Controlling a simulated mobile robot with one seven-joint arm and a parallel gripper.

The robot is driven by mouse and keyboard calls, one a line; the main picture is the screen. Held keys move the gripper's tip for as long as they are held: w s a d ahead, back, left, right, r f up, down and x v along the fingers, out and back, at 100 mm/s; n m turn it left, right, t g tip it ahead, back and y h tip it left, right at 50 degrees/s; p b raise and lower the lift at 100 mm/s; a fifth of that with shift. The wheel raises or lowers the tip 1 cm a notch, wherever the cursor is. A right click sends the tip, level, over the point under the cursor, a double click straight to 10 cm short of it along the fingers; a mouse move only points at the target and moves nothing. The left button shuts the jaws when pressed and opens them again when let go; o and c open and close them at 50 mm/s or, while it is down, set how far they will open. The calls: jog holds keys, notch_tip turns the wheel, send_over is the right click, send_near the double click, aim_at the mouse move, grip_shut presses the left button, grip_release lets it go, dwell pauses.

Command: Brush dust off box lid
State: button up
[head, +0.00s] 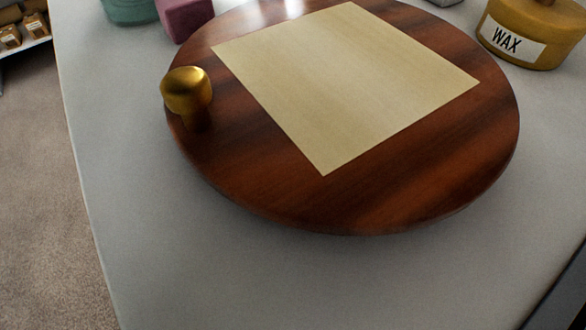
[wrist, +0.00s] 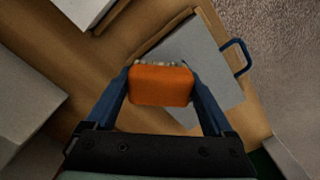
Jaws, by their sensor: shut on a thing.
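In the wrist view my gripper (wrist: 160,74) has its two blue fingers shut on an orange block-shaped brush (wrist: 160,88). A thin pale, uneven fringe like bristles shows along the brush's far edge. Beyond it is a flat grey panel (wrist: 213,68), which looks like the box lid, with a blue handle (wrist: 243,56) at its right. The brush covers part of this panel. I cannot tell whether the brush touches it, nor see dust clearly. The head view shows neither my gripper nor the brush.
In the wrist view, a wooden surface (wrist: 85,55) surrounds the panel; a white block (wrist: 83,10) and a grey block (wrist: 25,100) lie left. In the head view, a round wooden board (head: 300,205) bears a cream sheet (head: 345,85) and brass knob (head: 187,92); a WAX jar (head: 525,30) stands right.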

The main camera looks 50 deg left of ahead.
jog(key=shift+r+p, duration=1.8)
jog(key=shift+r, duration=0.25)
